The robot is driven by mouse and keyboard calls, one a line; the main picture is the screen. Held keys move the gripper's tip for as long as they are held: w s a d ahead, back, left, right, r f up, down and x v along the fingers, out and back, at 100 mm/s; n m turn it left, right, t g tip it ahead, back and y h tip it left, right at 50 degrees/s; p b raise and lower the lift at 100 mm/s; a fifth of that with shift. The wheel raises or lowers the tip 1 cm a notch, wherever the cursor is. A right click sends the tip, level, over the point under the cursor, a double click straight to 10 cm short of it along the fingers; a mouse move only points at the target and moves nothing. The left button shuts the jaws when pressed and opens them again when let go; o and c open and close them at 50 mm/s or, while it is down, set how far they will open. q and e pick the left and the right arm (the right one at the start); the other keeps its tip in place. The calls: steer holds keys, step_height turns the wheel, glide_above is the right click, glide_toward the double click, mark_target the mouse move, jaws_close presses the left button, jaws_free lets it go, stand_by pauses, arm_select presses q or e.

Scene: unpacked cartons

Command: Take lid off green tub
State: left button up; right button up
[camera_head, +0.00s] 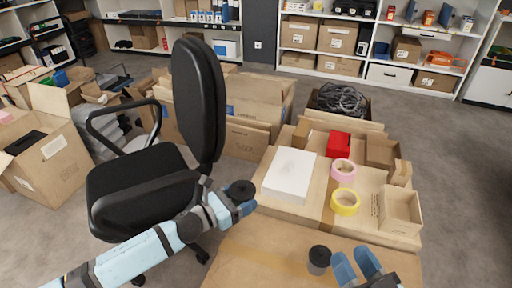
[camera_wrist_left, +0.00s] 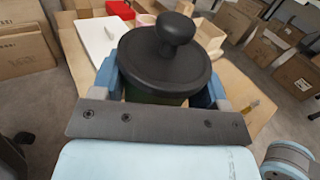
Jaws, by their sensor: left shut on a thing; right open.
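My left gripper (camera_head: 238,206) is shut on the green tub (camera_wrist_left: 153,97) and holds it beside the black office chair, near the left edge of the front carton. Its black lid (camera_head: 241,188) sits on top; in the left wrist view the lid (camera_wrist_left: 163,68) shows a round knob and hides most of the tub, leaving only a dark green strip below the rim. My right gripper (camera_head: 357,266) is open and empty above the front carton, to the right of a grey canister with a black top (camera_head: 319,260).
The front carton (camera_head: 265,262) has clear room on its left. Behind it, another carton top bears a white box (camera_head: 290,174), pink tape (camera_head: 342,170), yellow tape (camera_head: 345,201), a red box (camera_head: 339,144) and an open small carton (camera_head: 400,211). The office chair (camera_head: 145,181) stands close on the left.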

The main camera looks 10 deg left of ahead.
arm_select(q)
steer(key=s+a+r+n+t+y, duration=0.35)
steer(key=a+r+n+y, duration=0.2)
steer(key=r+y, duration=0.2)
steer(key=s+a+r+n+t+y, duration=0.2)
steer(key=s+a+r+n+y, duration=0.2)
steer(key=a+r+y, duration=0.4)
steer(key=w+r+h+p, duration=0.2)
steer(key=w+r+p, duration=0.1)
steer(key=r+p, duration=2.9)
steer(key=p, duration=0.4)
steer(key=shift+d+r, duration=0.25)
steer(key=shift+d, duration=0.15)
arm_select(e)
steer(key=s+d+r+g+h, duration=0.4)
steer(key=d+r+g+h, duration=0.1)
steer(key=d+r+g, duration=0.1)
steer(key=shift+d+r, duration=0.3)
steer(key=shift+d, duration=0.4)
arm_select(q)
steer(key=shift+w+m+h, duration=0.1)
steer(key=shift+m+h, duration=0.15)
